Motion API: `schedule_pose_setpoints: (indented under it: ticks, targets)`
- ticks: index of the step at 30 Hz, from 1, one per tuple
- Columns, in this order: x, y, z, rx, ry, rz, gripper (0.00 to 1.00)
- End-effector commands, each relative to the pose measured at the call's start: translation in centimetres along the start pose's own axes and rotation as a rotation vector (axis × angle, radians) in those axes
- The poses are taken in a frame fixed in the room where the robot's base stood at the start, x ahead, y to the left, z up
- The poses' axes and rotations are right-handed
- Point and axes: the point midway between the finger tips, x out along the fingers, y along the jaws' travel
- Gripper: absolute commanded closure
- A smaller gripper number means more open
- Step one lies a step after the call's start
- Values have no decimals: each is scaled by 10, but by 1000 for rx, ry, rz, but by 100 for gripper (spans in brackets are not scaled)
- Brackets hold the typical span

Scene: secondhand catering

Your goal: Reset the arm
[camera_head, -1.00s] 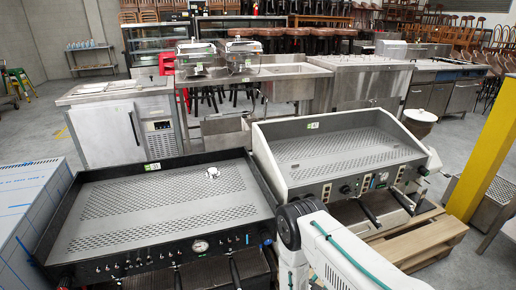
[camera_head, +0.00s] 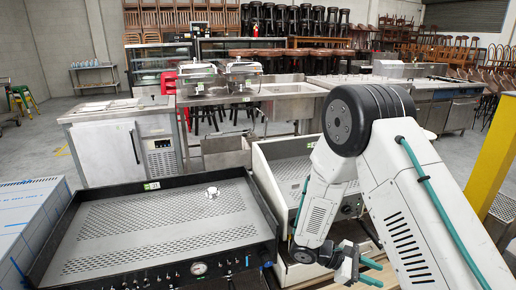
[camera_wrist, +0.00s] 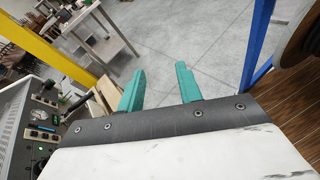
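My arm rises across the right side of the head view, folded at a black joint. My gripper (camera_wrist: 160,88) shows in the wrist view as two teal fingers standing well apart, with nothing between them but grey floor. The arm covers much of that machine.
A black-edged espresso machine (camera_head: 160,225) with a small silver object (camera_head: 212,192) on top stands at the left. Steel counters (camera_head: 125,140) stand behind. A yellow post (camera_head: 492,150) is at the right. The wrist view shows a blue post (camera_wrist: 257,45) and open floor.

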Motion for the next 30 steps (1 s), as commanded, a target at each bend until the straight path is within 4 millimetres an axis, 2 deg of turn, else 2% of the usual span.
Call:
schedule_pose_setpoints:
  ticks: [1,3,12,21,30]
  targets:
    - [-5,-3,22,44,32,-54,65]
    - [-10,-11,47,99,73,-135,65]
    - [-35,-54,139,329,279,-443,65]
    - [-61,-100,211,547,521,-694,65]
    - [-81,-142,267,748,783,-866,65]
